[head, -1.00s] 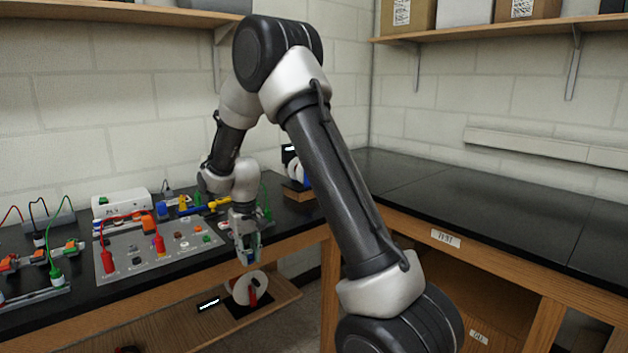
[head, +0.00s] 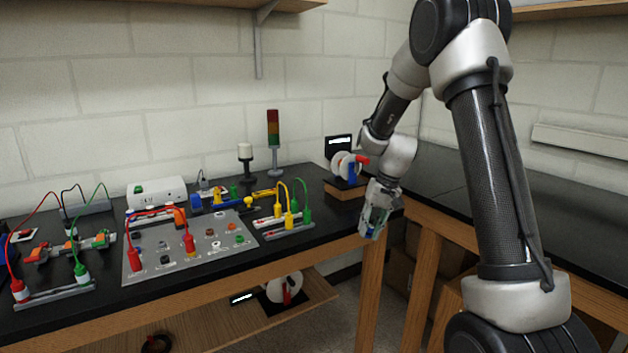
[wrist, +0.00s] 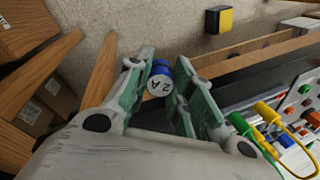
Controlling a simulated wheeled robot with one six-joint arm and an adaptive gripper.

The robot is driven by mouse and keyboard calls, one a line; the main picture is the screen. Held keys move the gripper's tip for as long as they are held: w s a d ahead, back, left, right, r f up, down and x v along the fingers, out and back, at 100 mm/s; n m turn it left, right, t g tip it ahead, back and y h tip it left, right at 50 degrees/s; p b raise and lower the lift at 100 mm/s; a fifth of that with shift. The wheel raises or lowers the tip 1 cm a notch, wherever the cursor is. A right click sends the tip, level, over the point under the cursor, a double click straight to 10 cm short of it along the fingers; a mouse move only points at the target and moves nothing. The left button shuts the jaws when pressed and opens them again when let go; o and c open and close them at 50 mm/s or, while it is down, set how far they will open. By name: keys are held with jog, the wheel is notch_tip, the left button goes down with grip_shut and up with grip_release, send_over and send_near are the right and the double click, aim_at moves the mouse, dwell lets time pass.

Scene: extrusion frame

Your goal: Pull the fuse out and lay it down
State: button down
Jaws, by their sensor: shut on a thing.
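My gripper (head: 374,222) hangs in the air off the bench's front edge, near the corner where the two benches meet. In the wrist view my gripper (wrist: 160,92) has its green-padded fingers shut on a blue fuse (wrist: 160,70) with a white end marked "2 A". The fuse is clear of any surface. In the head view the fuse is mostly hidden between the fingers. The grey panel (head: 150,270) with coloured sockets lies on the black bench to the left, apart from the gripper.
Yellow and green leads (head: 290,215) stand at the panel's right. A white reel (head: 342,165) on a wooden block (head: 345,190) stands behind the gripper. A signal tower (head: 274,140) stands at the back. A lower shelf (head: 215,320) holds another reel (head: 284,290). The right bench top (head: 590,205) looks clear.

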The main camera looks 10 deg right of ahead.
jog(key=s+a+r+m+t+y, duration=0.1)
jog(key=s+a+r+y, duration=0.1)
jog(key=a, duration=0.3)
jog(key=s+a+r+m+t+y, duration=0.2)
jog(key=a+r, duration=0.2)
jog(key=a, duration=0.2)
jog(key=shift+s+a+r+y, duration=0.2)
jog(key=shift+s+y, duration=0.1)
jog(key=shift+s, duration=0.1)
